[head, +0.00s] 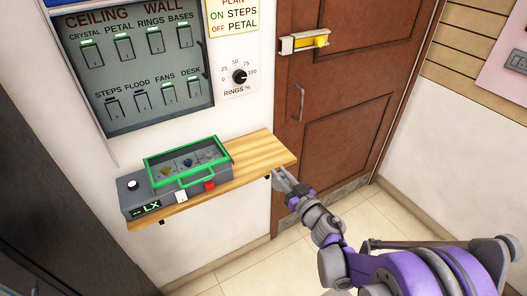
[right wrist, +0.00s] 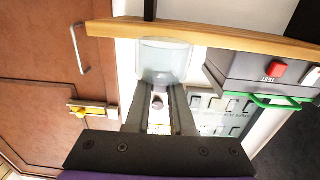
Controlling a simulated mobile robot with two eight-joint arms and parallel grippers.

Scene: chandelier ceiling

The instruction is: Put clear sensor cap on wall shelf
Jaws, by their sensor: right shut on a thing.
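The clear sensor cap (right wrist: 165,62) is a see-through cup shape between the fingertips of my right gripper (right wrist: 160,92) in the right wrist view. My right gripper (head: 284,180) is shut on it, close to the right end of the wooden wall shelf (head: 255,152) in the head view. The shelf also shows in the right wrist view (right wrist: 110,28), where its edge runs close by the cap. I cannot tell whether they touch. In the head view I cannot make out the cap. My left gripper is not in view.
A grey meter box (head: 150,200) with a green-framed case (head: 187,158), a red button (head: 209,186) and a white one stands on the shelf's left and middle. The shelf's right end is bare. A switch panel (head: 135,75) hangs above; a brown door (head: 345,90) is at right.

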